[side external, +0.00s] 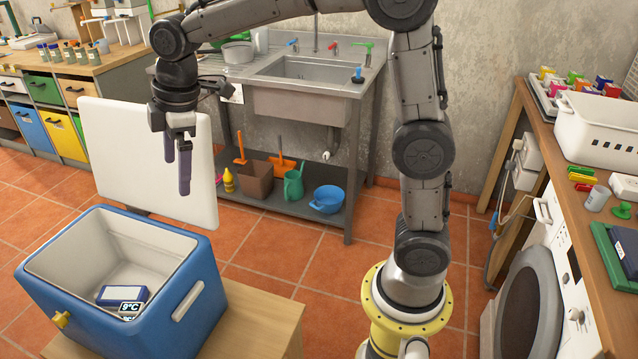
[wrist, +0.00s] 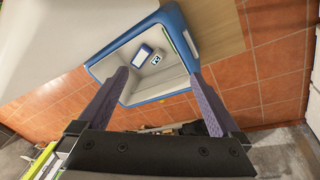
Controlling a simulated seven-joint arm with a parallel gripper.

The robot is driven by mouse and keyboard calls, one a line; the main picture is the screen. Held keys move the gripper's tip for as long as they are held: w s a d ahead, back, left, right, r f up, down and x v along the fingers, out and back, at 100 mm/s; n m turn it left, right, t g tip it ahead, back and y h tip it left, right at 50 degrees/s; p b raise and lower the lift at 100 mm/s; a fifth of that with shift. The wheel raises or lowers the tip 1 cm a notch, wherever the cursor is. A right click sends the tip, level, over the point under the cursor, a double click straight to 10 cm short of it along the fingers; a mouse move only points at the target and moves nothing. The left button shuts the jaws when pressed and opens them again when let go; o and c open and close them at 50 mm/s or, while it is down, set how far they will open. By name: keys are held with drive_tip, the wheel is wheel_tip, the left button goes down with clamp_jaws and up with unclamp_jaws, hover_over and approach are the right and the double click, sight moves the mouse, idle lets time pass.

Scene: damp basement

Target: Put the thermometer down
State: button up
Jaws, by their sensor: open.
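The thermometer (side external: 129,307) is a small dark display reading 9°C, lying inside the open blue cooler (side external: 185,325). It also shows in the wrist view (wrist: 156,60) on the cooler's white floor. It lies beside a small blue-and-white block (side external: 112,294), also visible in the wrist view (wrist: 143,52). My gripper (side external: 179,178) is above the cooler, toward its back, pointing down. Its purple fingers are apart, with nothing between them in the wrist view (wrist: 159,74). The thermometer is well below the fingertips and apart from them.
The cooler's white lid (side external: 150,165) stands open behind it, close to my gripper. The cooler sits on a wooden stand (side external: 262,320) with bare room at its right. A steel sink (side external: 300,85) stands behind. A loaded wooden counter (side external: 575,200) is at the right.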

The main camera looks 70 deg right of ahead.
drive_tip(key=s+d+f+m+t, duration=0.1)
drive_tip(key=s+m, duration=0.4)
drive_tip(key=s, duration=0.7)
drive_tip(key=s+d+m+t, duration=0.1)
drive_tip(key=s+d+m, duration=0.3)
drive_tip(key=s, duration=0.9)
drive_tip(key=shift+s+f+m+t, duration=0.3)
drive_tip(key=shift+f+m, duration=0.05)
drive_tip(key=shift+m, duration=0.55)
drive_tip(key=shift+d, duration=0.1)
